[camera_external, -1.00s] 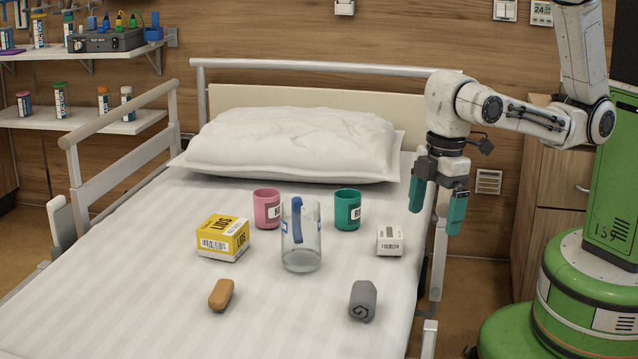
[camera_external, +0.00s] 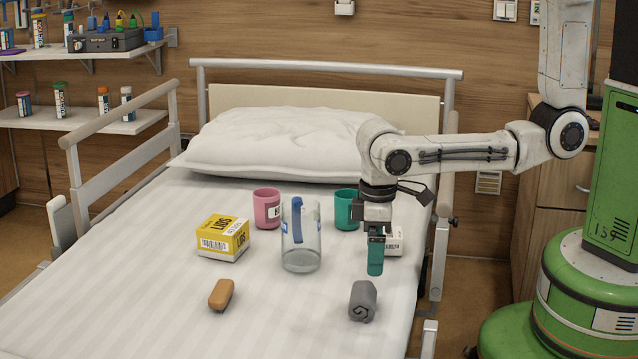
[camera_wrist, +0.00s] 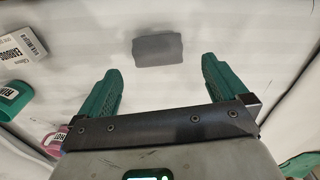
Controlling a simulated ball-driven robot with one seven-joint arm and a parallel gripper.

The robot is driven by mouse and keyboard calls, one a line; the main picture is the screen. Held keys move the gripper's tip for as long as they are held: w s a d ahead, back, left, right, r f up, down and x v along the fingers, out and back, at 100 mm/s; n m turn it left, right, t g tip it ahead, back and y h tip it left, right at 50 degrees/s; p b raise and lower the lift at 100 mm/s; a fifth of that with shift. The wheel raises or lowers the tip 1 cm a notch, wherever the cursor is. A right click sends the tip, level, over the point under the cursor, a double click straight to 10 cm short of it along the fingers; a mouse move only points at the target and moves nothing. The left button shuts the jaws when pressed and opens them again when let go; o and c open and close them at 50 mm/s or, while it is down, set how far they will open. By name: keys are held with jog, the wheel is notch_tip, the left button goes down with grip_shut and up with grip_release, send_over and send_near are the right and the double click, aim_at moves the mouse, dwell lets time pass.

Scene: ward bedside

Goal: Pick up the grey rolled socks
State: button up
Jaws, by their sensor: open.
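The grey rolled socks (camera_external: 363,301) lie on the white bed sheet near the front right, with the spiral end facing the camera. In the wrist view the socks (camera_wrist: 158,49) lie ahead of the fingertips, roughly midway between them. My gripper (camera_external: 376,272) hangs above the bed, just behind and above the socks, not touching them. In the external view one green finger shows clearly and the other is mostly hidden behind it. In the wrist view my gripper (camera_wrist: 158,70) has its two green fingers wide apart with nothing between them.
A white box (camera_external: 394,243) stands behind my gripper, partly hidden. A green mug (camera_external: 346,210), a clear jug (camera_external: 301,255), a pink mug (camera_external: 266,212) and a yellow box (camera_external: 222,240) stand farther left. A brown item (camera_external: 221,294) lies front left. The sheet around the socks is clear.

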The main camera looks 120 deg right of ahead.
aim_at(366, 288)
jog(key=shift+m, duration=0.3)
jog(key=f, duration=0.3)
jog(key=d+f+b, duration=0.1)
jog(key=f, duration=0.2)
jog(key=shift+w+d, duration=0.1)
jog(key=shift+w, duration=0.1)
jog(key=shift+w+d+f+b, duration=0.15)
jog(key=shift+f+b, duration=0.1)
jog(key=shift+f, duration=1.2)
jog(key=shift+w+a+f+b, duration=0.1)
jog(key=shift+f+b, duration=0.15)
jog(key=shift+f, duration=1.15)
jog(key=c, duration=0.7)
jog(key=shift+o, duration=0.2)
jog(key=shift+r, duration=0.15)
